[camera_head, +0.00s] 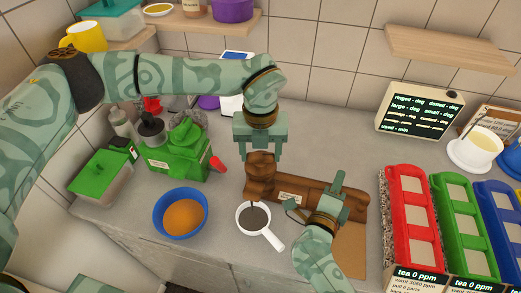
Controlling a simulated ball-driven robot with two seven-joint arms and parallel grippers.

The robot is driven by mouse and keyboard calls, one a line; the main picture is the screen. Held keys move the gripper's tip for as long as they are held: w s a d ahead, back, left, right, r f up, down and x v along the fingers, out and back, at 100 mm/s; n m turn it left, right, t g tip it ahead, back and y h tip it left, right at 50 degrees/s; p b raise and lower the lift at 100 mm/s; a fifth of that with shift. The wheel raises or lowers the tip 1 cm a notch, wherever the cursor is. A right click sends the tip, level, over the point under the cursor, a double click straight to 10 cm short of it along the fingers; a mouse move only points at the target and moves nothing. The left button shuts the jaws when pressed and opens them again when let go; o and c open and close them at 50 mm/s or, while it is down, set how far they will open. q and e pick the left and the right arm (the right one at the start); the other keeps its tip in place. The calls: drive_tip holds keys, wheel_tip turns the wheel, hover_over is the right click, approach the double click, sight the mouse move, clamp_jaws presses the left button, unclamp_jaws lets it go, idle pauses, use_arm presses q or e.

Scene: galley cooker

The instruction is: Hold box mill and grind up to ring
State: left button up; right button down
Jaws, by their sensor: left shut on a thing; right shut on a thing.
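The brown box mill (318,190) lies along the counter, with a small pale label on its front. My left gripper (262,157) comes down from above and is shut on the mill's left end. My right gripper (330,197) comes from the front and is shut on a part at the mill's right side, seemingly its crank; the grasp itself is mostly hidden by the fingers. A white cup with a handle (274,240) stands just in front of the mill's left end, under a small dark spout. Dark material fills much of the cup; I cannot make out a ring inside it.
A blue bowl (160,224) with orange contents stands left of the cup. Red (391,205), green (445,225) and blue dispensers line the right. A lettered screen (420,110) stands behind.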

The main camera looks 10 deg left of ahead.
sight(260, 154)
use_arm(q)
drive_tip(key=m, duration=0.6)
drive_tip(key=shift+m, duration=0.4)
idle(0.4)
drive_tip(key=o, duration=1)
drive_tip(key=shift+r, duration=0.1)
wheel_tip(260, 154, up, 12)
drive_tip(key=shift+f, duration=0.1)
